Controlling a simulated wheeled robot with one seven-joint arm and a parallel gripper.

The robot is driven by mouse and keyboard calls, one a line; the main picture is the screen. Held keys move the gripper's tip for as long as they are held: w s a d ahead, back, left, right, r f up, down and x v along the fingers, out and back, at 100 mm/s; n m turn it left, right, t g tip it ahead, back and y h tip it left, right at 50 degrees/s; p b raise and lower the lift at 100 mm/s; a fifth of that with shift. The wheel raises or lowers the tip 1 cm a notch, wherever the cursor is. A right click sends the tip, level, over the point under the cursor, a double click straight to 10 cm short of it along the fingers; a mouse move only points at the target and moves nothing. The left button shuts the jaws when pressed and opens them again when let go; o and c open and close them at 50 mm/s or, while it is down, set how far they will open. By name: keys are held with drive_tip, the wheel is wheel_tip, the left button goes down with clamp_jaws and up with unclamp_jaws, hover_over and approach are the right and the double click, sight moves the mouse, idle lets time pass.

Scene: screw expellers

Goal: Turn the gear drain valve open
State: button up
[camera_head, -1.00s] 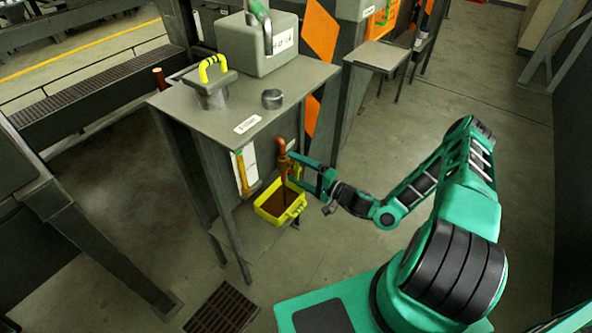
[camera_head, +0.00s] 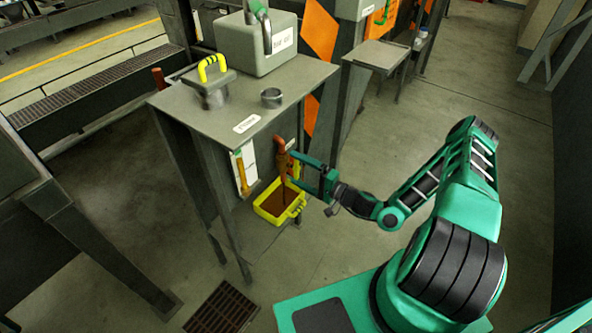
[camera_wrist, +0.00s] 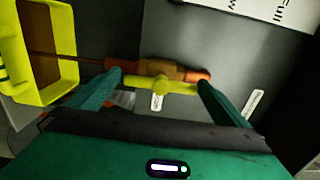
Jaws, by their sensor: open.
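The drain valve has a yellow bar handle (camera_wrist: 178,87) on an orange-brown pipe (camera_wrist: 160,68). In the head view the pipe (camera_head: 281,150) comes out low on the front of the grey machine. A dark reddish stream runs from the pipe's end into a yellow tray (camera_wrist: 67,45), which also shows in the head view (camera_head: 299,207) with brown liquid in it. My gripper (camera_head: 295,168) is at the valve. In the wrist view its open fingers (camera_wrist: 160,84) stand at the two ends of the yellow handle. Whether they touch it, I cannot tell.
The machine's grey top (camera_head: 222,122) overhangs the valve, with a yellow-handled lid (camera_head: 213,85) and a dark ring (camera_head: 271,97) on it. A floor grate (camera_head: 221,308) lies in front. Floor to the right is clear.

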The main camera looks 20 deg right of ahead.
drive_tip(key=v, duration=0.9)
drive_tip(key=shift+s+d, duration=0.2)
drive_tip(key=shift+d, duration=0.05)
drive_tip(key=s+a+r+n+g+y, duration=0.1)
drive_tip(key=s+a+r+n+g, duration=0.15)
drive_tip(key=s+n+g, duration=0.5)
drive_tip(key=s+d+r+m+g+h, duration=0.1)
drive_tip(key=s+d+r+g+h, duration=0.1)
drive_tip(key=s+r, duration=0.5)
drive_tip(key=s+d+r+m+g+h, duration=0.1)
drive_tip(key=s+d+r+h, duration=0.4)
drive_tip(key=r, duration=0.8)
drive_tip(key=s+d+r+m+g+h, duration=0.1)
drive_tip(key=s+d+r+g+h, duration=0.3)
drive_tip(key=s+r, duration=0.6)
drive_tip(key=shift+d, duration=0.95)
